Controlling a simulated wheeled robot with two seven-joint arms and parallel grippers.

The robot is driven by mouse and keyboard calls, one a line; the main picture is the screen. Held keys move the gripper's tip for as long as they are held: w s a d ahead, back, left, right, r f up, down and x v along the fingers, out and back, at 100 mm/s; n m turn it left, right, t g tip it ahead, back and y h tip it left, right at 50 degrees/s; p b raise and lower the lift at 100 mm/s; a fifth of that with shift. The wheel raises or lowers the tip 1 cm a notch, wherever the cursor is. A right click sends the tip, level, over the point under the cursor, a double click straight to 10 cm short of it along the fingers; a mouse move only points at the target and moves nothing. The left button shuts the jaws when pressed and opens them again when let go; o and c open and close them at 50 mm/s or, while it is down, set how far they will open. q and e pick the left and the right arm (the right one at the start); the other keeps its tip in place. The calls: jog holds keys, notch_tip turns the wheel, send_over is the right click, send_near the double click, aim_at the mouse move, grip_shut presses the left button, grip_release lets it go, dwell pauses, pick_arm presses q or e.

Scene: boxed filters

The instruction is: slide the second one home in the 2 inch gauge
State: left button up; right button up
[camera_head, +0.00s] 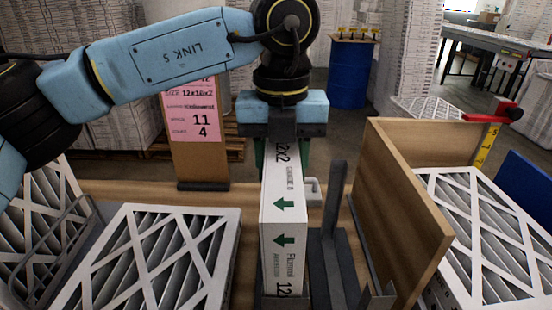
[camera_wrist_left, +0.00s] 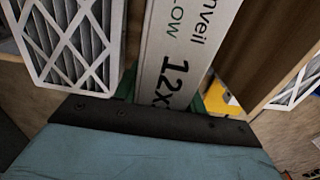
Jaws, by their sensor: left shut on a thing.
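A white boxed filter (camera_head: 282,230), seen along its narrow printed side with green arrows and "12x2", stands on edge in the middle of the head view. My left gripper (camera_head: 281,150) is above it, shut on its far end with green fingers on either side. The wrist view shows the same filter (camera_wrist_left: 182,45) running away from the gripper. A dark grey metal gauge (camera_head: 333,250) with an upright post stands just right of the filter. The filter's near lower end meets grey metal at the bottom edge; how deep it sits there cannot be told. My right gripper is out of view.
Pleated filters lie at the left (camera_head: 150,255) and right (camera_head: 485,225). A wooden panel box (camera_head: 400,210) stands right of the gauge, with a red clamp (camera_head: 500,113) beyond. A pink-labelled board (camera_head: 195,125) stands behind. Some bare bench (camera_head: 240,200) shows left of the filter.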

pick_arm(q)
jog(key=shift+w+a+f+y, duration=0.1)
jog(key=shift+a+f+y, duration=0.15)
jog(key=shift+f, duration=0.4)
jog(key=shift+a+f, duration=0.1)
jog(key=shift+f, duration=0.05)
jog(key=shift+a+f, duration=0.1)
jog(key=shift+f, duration=0.05)
jog(key=shift+r, duration=0.2)
jog(key=shift+w+d+r, duration=0.1)
jog(key=shift+d+r, duration=0.15)
jog(key=shift+r, duration=0.25)
jog(key=shift+d+r, duration=0.1)
jog(key=shift+d, duration=0.1)
dwell(0.8)
